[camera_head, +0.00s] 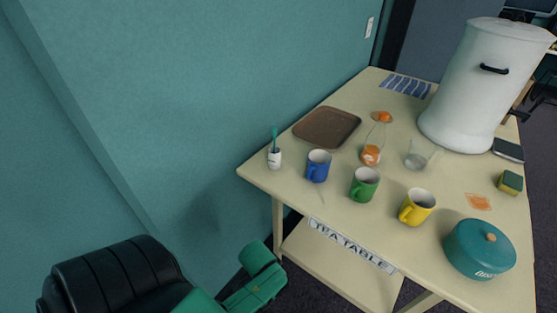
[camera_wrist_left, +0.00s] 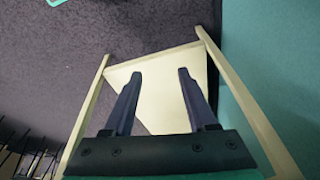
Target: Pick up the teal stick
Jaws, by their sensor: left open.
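The teal stick (camera_head: 274,136) stands upright in a small white cup (camera_head: 274,160) near the left corner of the tea table (camera_head: 262,181) in the head view. The stick does not show in the left wrist view. My green left arm is low at the bottom of the head view, below and in front of the table, apart from the stick; its fingers cannot be made out there. In the left wrist view my left gripper (camera_wrist_left: 155,75) is open, with nothing between its dark fingers. My right gripper is in neither view.
Blue (camera_head: 318,165), green (camera_head: 364,184) and yellow (camera_head: 417,206) mugs stand right of the cup. A brown tray (camera_head: 327,128) and a glass bottle (camera_head: 372,150) are behind them. A teal pot (camera_head: 479,249) is at the right. The lower shelf (camera_wrist_left: 165,98) shows beyond my fingers.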

